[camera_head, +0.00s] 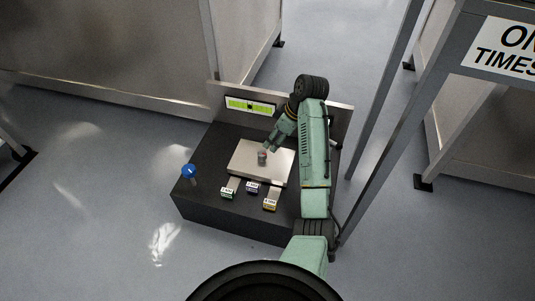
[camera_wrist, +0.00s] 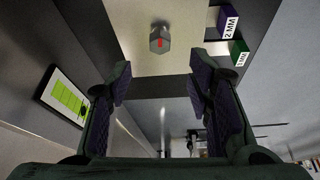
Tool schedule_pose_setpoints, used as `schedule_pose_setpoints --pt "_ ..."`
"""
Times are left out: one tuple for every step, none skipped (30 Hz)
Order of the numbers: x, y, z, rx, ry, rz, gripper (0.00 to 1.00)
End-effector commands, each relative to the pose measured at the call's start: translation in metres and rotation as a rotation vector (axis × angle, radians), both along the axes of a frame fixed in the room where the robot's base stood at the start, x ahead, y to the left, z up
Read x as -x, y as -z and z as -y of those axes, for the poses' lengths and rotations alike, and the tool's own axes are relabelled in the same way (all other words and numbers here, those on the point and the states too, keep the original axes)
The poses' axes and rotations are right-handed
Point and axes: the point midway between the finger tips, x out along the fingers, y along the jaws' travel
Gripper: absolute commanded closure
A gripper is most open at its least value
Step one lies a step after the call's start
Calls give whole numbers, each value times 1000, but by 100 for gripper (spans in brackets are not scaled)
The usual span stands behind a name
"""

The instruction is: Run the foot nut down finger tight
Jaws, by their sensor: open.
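A small grey foot nut (camera_head: 262,158) stands upright on a pale metal plate (camera_head: 247,172) on top of a dark block. In the wrist view the nut (camera_wrist: 159,40) shows a red mark on its side and lies ahead of the fingers, near the top of the picture. My gripper (camera_head: 268,147) is close to the nut, just above and to its right in the head view. In the wrist view my gripper (camera_wrist: 161,85) is open, with nothing between its two pads. The nut appears clear of both fingers.
Small labelled blocks, green (camera_head: 227,193), purple (camera_head: 252,187) and yellow (camera_head: 270,204), sit along the block's front. A blue-topped knob (camera_head: 188,171) stands at its left corner. A green level display (camera_head: 250,105) is at the back. A grey frame post (camera_head: 383,120) stands at right.

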Motion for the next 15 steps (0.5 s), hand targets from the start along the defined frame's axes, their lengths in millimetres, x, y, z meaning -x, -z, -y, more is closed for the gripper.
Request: schedule_pose_setpoints --pt "0 7 -3 0 -1 -3 53" --pt "-1 11 -5 0 -1 -3 53" --pt "-2 17 -7 1 -1 -3 53" --pt "-3 22 -9 1 -1 -3 53" --pt "-4 27 -11 0 -1 -2 53" --pt "-5 35 -13 0 -1 -2 53" --pt "-6 40 -16 1 0 -1 53" --pt "-7 46 -18 0 -1 -2 53" --pt "-8 53 -21 1 0 -1 53" --pt "-9 58 -23 0 -1 0 53" --pt "-10 63 -25 1 0 -1 53" --pt "-11 69 -27 0 0 -1 53" --pt "-12 73 -29 0 0 0 53" --pt "-13 77 -30 0 0 0 53" --pt "-14 81 -32 0 0 1 53"
